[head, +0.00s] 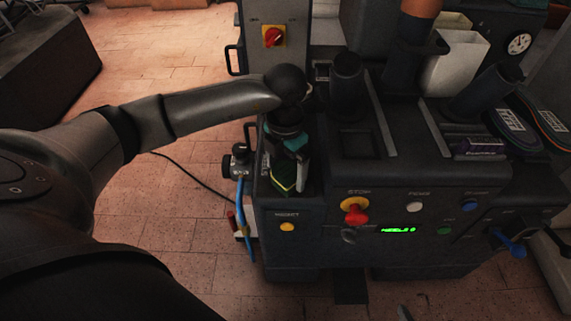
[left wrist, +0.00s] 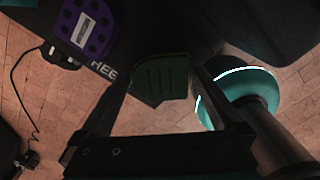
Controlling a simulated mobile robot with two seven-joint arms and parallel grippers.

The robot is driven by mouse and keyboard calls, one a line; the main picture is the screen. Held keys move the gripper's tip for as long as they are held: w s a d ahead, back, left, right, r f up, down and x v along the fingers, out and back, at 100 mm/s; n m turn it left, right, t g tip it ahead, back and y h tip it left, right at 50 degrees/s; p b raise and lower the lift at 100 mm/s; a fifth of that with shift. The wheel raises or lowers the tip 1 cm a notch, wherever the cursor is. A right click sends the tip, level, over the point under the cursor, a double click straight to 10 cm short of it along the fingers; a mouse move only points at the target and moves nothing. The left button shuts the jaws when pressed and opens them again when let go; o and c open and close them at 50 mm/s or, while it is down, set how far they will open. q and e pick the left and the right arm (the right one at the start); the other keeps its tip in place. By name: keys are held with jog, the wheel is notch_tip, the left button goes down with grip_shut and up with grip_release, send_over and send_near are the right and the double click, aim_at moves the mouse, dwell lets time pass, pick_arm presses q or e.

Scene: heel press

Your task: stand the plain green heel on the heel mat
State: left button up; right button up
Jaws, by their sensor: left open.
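My left gripper (head: 290,140) points down over the front left corner of the dark press. In the left wrist view its two fingers (left wrist: 160,95) stand apart, with the dark green heel (left wrist: 162,78) showing between and beyond their tips. The heel also shows below the gripper in the head view (head: 284,178), with a yellow line near it. I cannot tell whether a finger touches it. Partly cut white letters and a purple perforated pad (left wrist: 85,25) with a pale label are beside it. I cannot pick out the heel mat surely. My right gripper is not in view.
The press front has a red stop knob (head: 355,213) and a blue lever (head: 508,242). A dark upright cylinder (head: 348,75) stands right of my gripper. A teal disc (left wrist: 250,82) is close to the right finger. A blue hose (head: 243,205) hangs at the left; the floor there is mostly open.

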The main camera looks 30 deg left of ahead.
pick_arm(q)
jog(key=shift+r, duration=0.1)
jog(key=shift+r+p, duration=0.3)
jog(key=shift+r, duration=0.2)
notch_tip(320, 180, up, 3)
jog(key=shift+f+p, duration=0.15)
jog(key=shift+p, duration=0.5)
notch_tip(320, 180, up, 8)
jog(key=p, duration=0.3)
jog(key=shift+r+p, duration=0.2)
jog(key=shift+p, duration=0.15)
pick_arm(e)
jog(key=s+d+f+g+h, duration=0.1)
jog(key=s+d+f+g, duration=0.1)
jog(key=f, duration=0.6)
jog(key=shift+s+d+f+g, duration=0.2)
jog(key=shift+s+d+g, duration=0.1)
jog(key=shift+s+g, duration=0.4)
